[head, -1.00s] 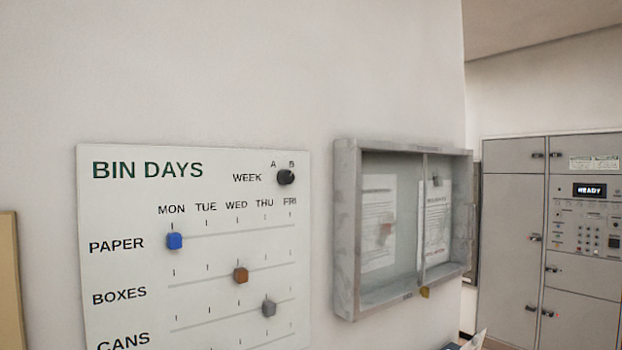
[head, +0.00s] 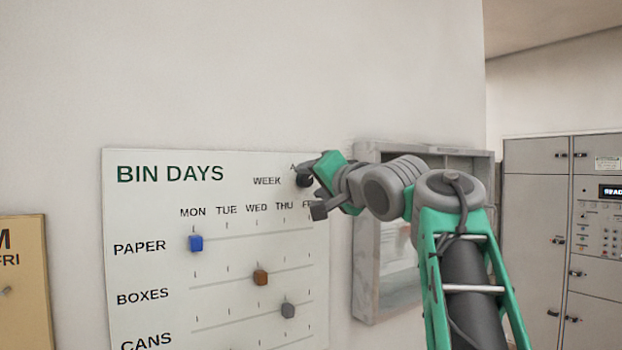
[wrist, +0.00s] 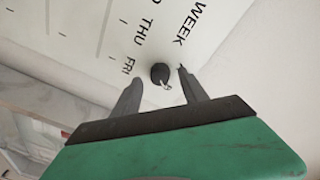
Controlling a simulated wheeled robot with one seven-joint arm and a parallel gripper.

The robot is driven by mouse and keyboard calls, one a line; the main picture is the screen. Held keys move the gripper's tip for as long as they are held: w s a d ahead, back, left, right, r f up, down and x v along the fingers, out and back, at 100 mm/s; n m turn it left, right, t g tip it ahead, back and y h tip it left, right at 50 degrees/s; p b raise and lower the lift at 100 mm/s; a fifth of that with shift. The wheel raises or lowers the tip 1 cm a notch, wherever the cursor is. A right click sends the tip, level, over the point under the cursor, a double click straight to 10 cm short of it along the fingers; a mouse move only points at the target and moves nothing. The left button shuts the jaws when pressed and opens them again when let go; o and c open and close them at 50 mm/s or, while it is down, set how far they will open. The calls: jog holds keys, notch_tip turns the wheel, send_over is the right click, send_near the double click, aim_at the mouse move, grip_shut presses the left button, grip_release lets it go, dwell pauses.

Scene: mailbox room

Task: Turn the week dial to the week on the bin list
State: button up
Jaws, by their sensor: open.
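The week dial (head: 304,181) is a small black knob at the top right of the white BIN DAYS board (head: 140,215). The letter A shows just above it; the B is hidden behind my gripper. In the wrist view the dial (wrist: 158,72) sits between the tips of my gripper (wrist: 160,76), which is open with one finger on each side. I cannot tell whether either finger touches it. A small pale mark shows at the dial's edge. No readable bin list is in view.
Sliders on the board, blue (head: 196,243), brown (head: 260,277) and grey (head: 287,310), lie below the dial. A glass notice case (head: 366,250), partly hidden by my arm, is on the right. Grey lockers (head: 535,240) stand farther right; a tan board (head: 25,280) hangs left.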

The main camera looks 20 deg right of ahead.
jog(key=shift+w+a, duration=0.1)
jog(key=shift+w, duration=0.65)
jog(key=shift+c, duration=0.3)
grip_shut()
